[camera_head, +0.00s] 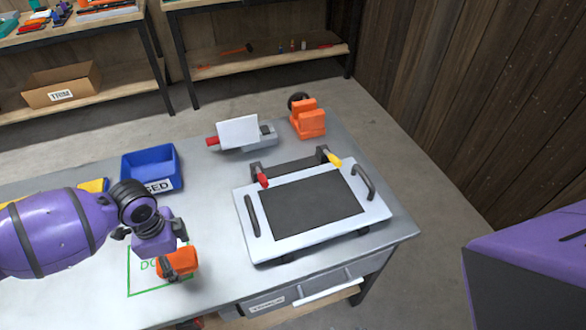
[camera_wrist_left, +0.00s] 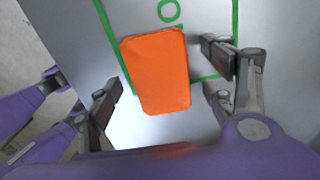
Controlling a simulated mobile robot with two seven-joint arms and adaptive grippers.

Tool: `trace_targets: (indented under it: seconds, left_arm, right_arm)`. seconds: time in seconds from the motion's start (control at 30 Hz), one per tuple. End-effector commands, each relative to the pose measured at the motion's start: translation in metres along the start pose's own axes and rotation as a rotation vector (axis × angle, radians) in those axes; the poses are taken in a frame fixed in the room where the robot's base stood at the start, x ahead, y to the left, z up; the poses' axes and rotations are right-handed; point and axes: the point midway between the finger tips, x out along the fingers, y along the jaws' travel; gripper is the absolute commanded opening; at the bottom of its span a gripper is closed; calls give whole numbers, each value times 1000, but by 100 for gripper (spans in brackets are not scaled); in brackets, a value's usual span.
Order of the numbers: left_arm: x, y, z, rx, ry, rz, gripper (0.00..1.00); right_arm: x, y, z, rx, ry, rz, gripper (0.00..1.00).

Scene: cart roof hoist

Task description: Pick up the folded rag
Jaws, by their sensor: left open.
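The folded rag (camera_head: 178,262) is a flat orange cloth on the grey bench, at the green outline with lettering. In the left wrist view the rag (camera_wrist_left: 157,70) lies between and just beyond my spread fingers, with a finger on either side. My left gripper (camera_head: 168,268) points down over it, with its fingers partly hidden in the head view. It is open and empty in the left wrist view (camera_wrist_left: 163,72). I cannot tell how far the fingertips are above the bench. My right gripper is not in view.
A blue bin (camera_head: 151,167) stands behind the left gripper. A light panel fixture (camera_head: 252,222) with red and yellow clamps is to the right. A grey device (camera_head: 262,138) and an orange tool (camera_head: 308,120) stand at the back. Bare bench lies between rag and fixture.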

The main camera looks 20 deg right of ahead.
Motion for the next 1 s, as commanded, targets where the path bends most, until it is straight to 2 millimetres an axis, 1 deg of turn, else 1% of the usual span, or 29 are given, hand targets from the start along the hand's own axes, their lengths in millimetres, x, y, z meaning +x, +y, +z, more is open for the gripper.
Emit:
trace_targets:
  seconds: [0.03,0.1,0.3,0.67,0.87,1.0]
  left_arm:
    - [5,1,0,0,-1,2,75]
    - [7,0,0,0,0,1,75]
    - [7,0,0,0,1,0,75]
    - [7,0,0,0,1,0,28]
    - [7,0,0,0,1,0,27]
    - [3,0,0,0,1,-1,27]
  right_arm:
    - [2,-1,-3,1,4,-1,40]
    - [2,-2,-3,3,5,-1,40]
    - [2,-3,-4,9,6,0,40]
    - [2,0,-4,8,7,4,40]
    - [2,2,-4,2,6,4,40]
    - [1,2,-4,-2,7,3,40]
